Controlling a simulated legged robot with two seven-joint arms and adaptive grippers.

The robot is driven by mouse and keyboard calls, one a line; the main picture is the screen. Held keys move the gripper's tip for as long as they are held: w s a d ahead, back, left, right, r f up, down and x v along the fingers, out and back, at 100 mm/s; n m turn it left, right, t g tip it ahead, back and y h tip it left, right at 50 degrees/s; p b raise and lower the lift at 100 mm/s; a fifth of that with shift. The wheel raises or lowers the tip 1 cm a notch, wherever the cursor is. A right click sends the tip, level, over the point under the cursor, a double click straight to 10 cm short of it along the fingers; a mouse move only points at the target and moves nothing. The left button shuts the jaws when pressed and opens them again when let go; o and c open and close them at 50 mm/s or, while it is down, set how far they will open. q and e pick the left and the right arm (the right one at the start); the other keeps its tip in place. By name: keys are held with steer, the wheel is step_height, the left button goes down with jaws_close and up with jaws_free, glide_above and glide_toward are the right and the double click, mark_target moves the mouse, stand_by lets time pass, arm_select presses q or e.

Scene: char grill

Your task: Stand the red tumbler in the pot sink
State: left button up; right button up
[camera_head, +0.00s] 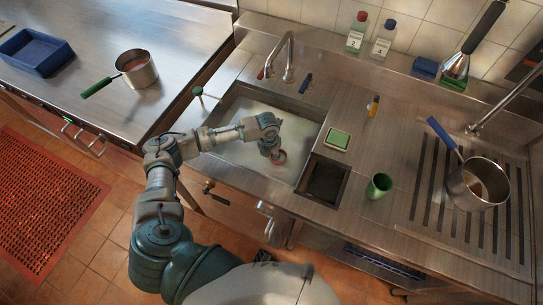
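The red tumbler (280,158) shows as a small reddish rim inside the large pot sink (225,152), right at the fingertips of my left gripper (271,152). The gripper points down into the sink. It hides much of the tumbler, so I cannot tell whether the fingers are shut on it, whether it touches the sink floor, or how upright it is. The sink floor looks pale and otherwise bare. My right gripper does not show clearly anywhere.
A faucet (288,62) stands behind the sink. A smaller basin (326,181), green sponge (338,139) and green tumbler (379,185) are to the right. A blue-handled pot (478,184) sits on the ribbed drainboard. A green-handled pot (137,69) and blue tray (36,51) are left.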

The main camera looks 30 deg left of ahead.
arm_select(q)
steer(key=shift+d, duration=0.1)
steer(key=shift+d+r, duration=0.1)
steer(key=shift+r, duration=0.15)
step_height(320, 180, up, 5)
steer(key=shift+f+p, duration=0.15)
steer(key=shift+p, duration=0.2)
step_height(320, 180, up, 7)
steer(key=shift+s+a, duration=0.25)
steer(key=shift+s, duration=0.05)
arm_select(e)
steer(key=s, duration=0.1)
steer(key=s+f, duration=0.1)
steer(key=shift+s+d+f, duration=0.25)
steer(key=shift+s, duration=0.15)
steer(key=shift+w, duration=0.15)
